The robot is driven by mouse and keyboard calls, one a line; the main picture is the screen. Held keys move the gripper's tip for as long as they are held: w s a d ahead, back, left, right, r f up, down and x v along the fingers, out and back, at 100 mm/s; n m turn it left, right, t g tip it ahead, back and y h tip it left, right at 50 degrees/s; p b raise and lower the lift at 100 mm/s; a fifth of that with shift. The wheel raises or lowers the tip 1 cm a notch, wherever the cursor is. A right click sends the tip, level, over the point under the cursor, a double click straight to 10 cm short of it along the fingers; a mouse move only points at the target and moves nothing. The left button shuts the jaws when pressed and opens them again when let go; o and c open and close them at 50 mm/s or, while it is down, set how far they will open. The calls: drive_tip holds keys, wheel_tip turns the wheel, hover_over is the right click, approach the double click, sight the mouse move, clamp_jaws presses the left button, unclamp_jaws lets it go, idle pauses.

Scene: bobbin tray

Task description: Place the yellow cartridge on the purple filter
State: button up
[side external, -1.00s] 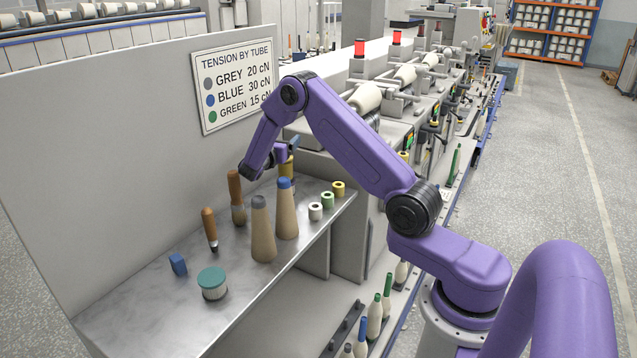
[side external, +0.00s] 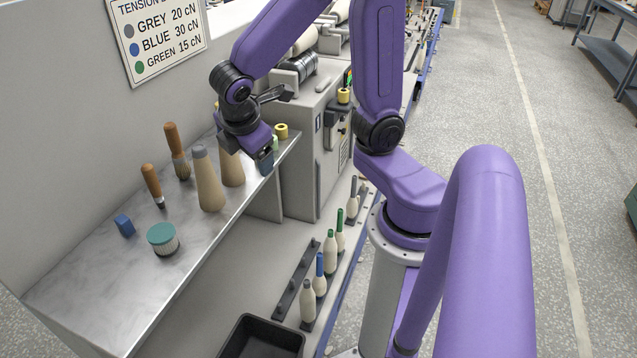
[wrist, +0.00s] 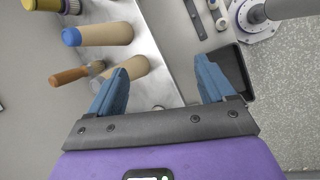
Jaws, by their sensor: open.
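A small yellow hollow cylinder (side external: 281,131) stands near the far right end of the metal shelf in the side external view. My gripper (side external: 266,163) hangs pointing down by the shelf's right edge, partly hiding the blue-topped cone and small spools. In the wrist view its blue fingers (wrist: 162,68) are spread with nothing held between them. A yellow-ended object (wrist: 42,4) is cut off at the wrist view's top left.
A grey-topped cone (side external: 208,180), a brown-handled brush (side external: 177,150), another brown-handled tool (side external: 153,184) and a blue block (side external: 125,225) stand or lie on the shelf (side external: 95,290). A wall panel rises behind. A black bin (side external: 262,338) and capped bobbins sit below.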

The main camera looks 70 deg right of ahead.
drive_tip(key=s+a+g+y, duration=0.1)
drive_tip(key=s+a+y, duration=0.1)
drive_tip(key=s, duration=0.6)
drive_tip(key=s+a+m+g+y, duration=0.1)
drive_tip(key=s+a+y, duration=0.1)
drive_tip(key=s, duration=0.5)
drive_tip(key=shift+s+a+y, duration=0.25)
drive_tip(key=shift+s+y, duration=0.15)
drive_tip(key=shift+y, duration=0.1)
